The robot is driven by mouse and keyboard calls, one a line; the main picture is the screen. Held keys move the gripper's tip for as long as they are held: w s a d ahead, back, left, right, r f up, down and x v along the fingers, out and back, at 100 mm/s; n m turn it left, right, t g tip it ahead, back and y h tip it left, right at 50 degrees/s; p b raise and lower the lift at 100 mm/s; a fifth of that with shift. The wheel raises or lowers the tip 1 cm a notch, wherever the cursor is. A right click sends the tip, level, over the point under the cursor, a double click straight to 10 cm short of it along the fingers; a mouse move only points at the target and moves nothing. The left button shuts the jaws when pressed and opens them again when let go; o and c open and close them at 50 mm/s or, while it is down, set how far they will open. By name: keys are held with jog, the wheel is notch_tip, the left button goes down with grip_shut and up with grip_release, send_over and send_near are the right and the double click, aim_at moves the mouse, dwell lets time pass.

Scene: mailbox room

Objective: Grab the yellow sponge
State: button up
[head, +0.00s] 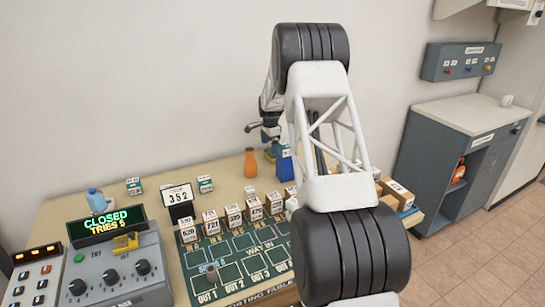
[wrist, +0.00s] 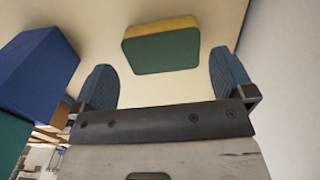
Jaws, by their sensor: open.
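The yellow sponge (wrist: 160,48) has a green face and a yellow edge. In the wrist view it lies on the pale tabletop, ahead of my gripper (wrist: 164,80) and roughly between the lines of its two fingers. The fingers are wide apart and nothing is between them; the sponge sits just beyond their tips. In the head view, a small green and yellow patch of the sponge (head: 270,155) shows at the back of the table below my gripper (head: 263,132). My arm and the blue box hide part of that area.
A blue box (wrist: 38,68) stands close to my left finger in the wrist view; it also shows in the head view (head: 285,168). An orange vase (head: 250,163) stands left of the sponge. The wall (head: 150,90) is close behind. Several numbered boxes stand by the green sorting mat (head: 230,276).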

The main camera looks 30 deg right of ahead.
aim_at(270, 152)
jog(key=shift+f, duration=0.1)
jog(key=shift+f, duration=2.55)
jog(key=shift+c, duration=0.2)
jog(key=c, duration=0.5)
